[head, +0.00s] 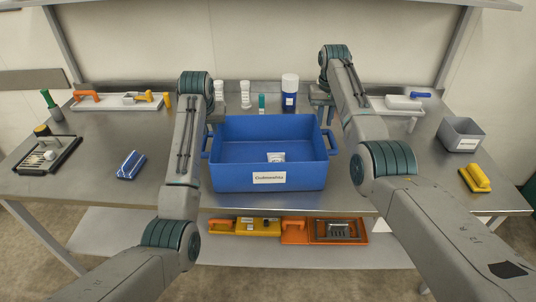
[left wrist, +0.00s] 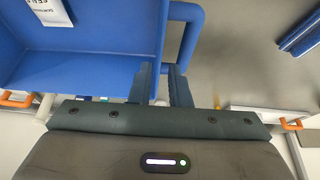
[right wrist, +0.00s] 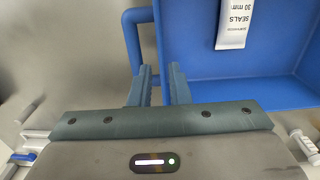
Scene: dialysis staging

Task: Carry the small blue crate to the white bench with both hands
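The blue crate (head: 268,180) stands upright on the metal table, with a loop handle at each side. A white packet (head: 276,157) lies inside it; it reads "SEALS 30 mm" in the right wrist view (right wrist: 234,22). My left gripper (left wrist: 161,68) is at the crate's left handle (left wrist: 190,40), fingers apart. My right gripper (right wrist: 161,68) is at the right handle (right wrist: 131,42), also with fingers apart. Neither visibly clamps its handle; the fingers partly hide the handles' near ends. My arms largely hide both grippers in the head view. No white bench is identifiable.
The metal table (head: 90,185) also holds a blue-striped pack (head: 130,165), a black rack (head: 47,155), a grey bin (head: 459,135) and a yellow item (head: 475,179). Bottles, including a white one (head: 290,92), stand behind the crate. Orange and yellow trays sit on the lower shelf (head: 105,230).

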